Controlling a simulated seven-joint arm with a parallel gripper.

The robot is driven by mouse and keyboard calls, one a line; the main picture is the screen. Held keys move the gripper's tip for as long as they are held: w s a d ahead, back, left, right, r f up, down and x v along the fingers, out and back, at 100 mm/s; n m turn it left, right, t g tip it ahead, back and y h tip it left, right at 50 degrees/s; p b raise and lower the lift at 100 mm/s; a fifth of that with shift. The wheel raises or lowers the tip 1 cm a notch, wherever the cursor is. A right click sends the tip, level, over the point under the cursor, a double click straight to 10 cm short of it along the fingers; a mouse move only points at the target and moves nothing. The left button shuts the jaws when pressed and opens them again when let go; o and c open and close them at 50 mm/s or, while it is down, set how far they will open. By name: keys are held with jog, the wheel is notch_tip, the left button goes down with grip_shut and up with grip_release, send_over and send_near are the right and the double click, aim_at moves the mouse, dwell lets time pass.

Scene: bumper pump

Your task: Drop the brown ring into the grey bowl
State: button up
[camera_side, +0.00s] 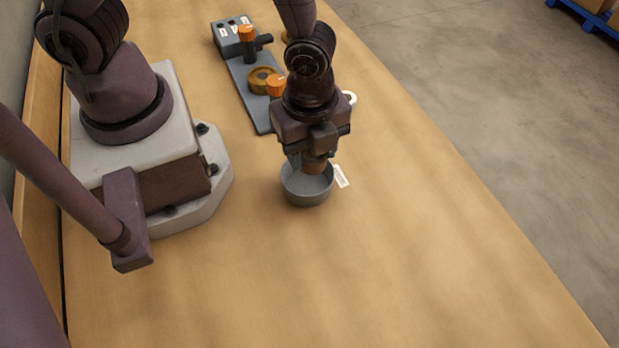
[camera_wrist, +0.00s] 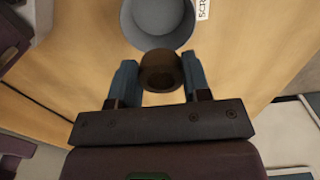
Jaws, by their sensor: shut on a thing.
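The brown ring (camera_wrist: 160,72) is between the two blue-grey fingers of my gripper (camera_wrist: 158,78), which is shut on it. In the side view the ring (camera_side: 314,164) shows at the fingertips of my gripper (camera_side: 312,160), over the grey bowl. The grey bowl (camera_side: 305,198) stands upright on the wooden table. In the wrist view the bowl (camera_wrist: 160,38) is at the top, just beyond the ring, and the ring's edge overlaps its near rim in the picture. The exact height of the ring above the bowl is hard to tell.
A white label (camera_side: 341,176) lies beside the bowl. Behind my gripper, a grey plate (camera_side: 250,100) carries a brass ring part (camera_side: 262,80) and orange-knobbed fittings (camera_side: 246,34). A white round thing (camera_side: 350,97) is partly hidden. The table (camera_side: 400,260) in front and right is clear.

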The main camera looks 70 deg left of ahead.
jog(key=shift+f, duration=2.55)
jog(key=o, duration=1)
jog(key=shift+r, duration=0.1)
notch_tip(320, 180, up, 13)
